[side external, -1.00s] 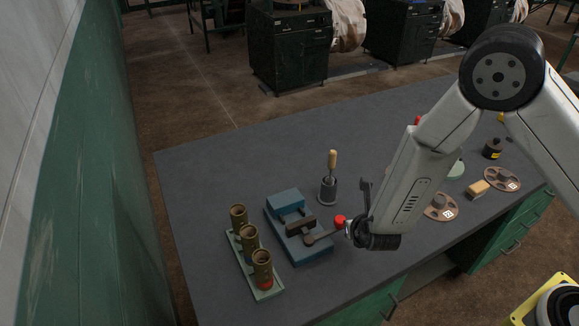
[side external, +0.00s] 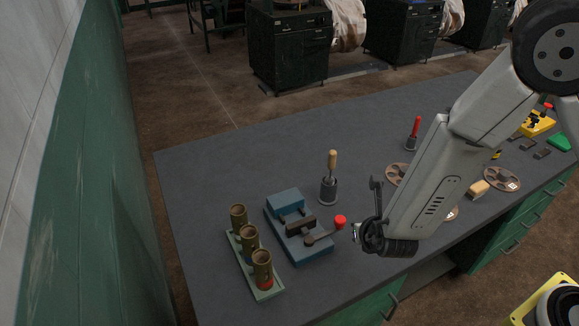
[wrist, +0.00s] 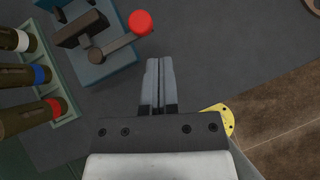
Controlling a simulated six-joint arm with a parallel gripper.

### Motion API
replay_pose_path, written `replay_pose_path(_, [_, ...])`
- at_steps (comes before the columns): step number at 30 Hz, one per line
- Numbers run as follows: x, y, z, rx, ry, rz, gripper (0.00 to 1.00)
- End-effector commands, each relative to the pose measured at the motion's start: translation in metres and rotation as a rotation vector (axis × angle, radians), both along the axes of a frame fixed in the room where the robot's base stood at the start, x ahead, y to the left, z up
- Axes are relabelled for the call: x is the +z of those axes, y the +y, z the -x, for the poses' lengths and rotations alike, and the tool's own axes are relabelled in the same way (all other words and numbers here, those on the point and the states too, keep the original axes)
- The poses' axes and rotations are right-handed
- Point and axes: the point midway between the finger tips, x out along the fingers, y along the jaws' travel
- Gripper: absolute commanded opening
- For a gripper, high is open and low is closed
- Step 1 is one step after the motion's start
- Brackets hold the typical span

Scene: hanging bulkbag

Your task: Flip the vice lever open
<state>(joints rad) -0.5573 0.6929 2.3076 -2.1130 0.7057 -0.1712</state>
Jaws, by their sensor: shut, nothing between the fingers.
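The blue vice (side external: 300,232) sits on the grey workbench. Its brown lever (side external: 320,238) ends in a red knob (side external: 340,222) that points right, toward my arm. In the wrist view the vice (wrist: 112,62) is at upper left, with the lever (wrist: 115,46) slanting up to the red knob (wrist: 140,22). My gripper (side external: 358,232) is just right of the knob, apart from it. In the wrist view my gripper (wrist: 159,62) has its fingers together and empty, tips below and slightly right of the knob.
A green rack (side external: 266,292) with three brass cylinders stands left of the vice. A wooden-handled tool in a dark holder (side external: 328,190) stands behind it. Brown discs (side external: 502,179) and a yellow block (side external: 478,188) lie to the right.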

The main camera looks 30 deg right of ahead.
Motion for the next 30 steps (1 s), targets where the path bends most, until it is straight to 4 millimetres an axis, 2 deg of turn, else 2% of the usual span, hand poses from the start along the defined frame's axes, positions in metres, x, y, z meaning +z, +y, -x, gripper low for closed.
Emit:
replay_pose_path(7, [0.010, 0.003, 0.010, 0.001, 0.001, 0.000, 0.00])
replay_pose_path(21, [0.012, 0.003, 0.011, -0.007, 0.001, -0.002, 0.00])
replay_pose_path(26, [0.015, -0.006, 0.012, -0.070, 0.002, -0.021, 0.00])
replay_pose_path(30, [0.021, -0.023, 0.015, -0.201, 0.004, -0.063, 0.00])
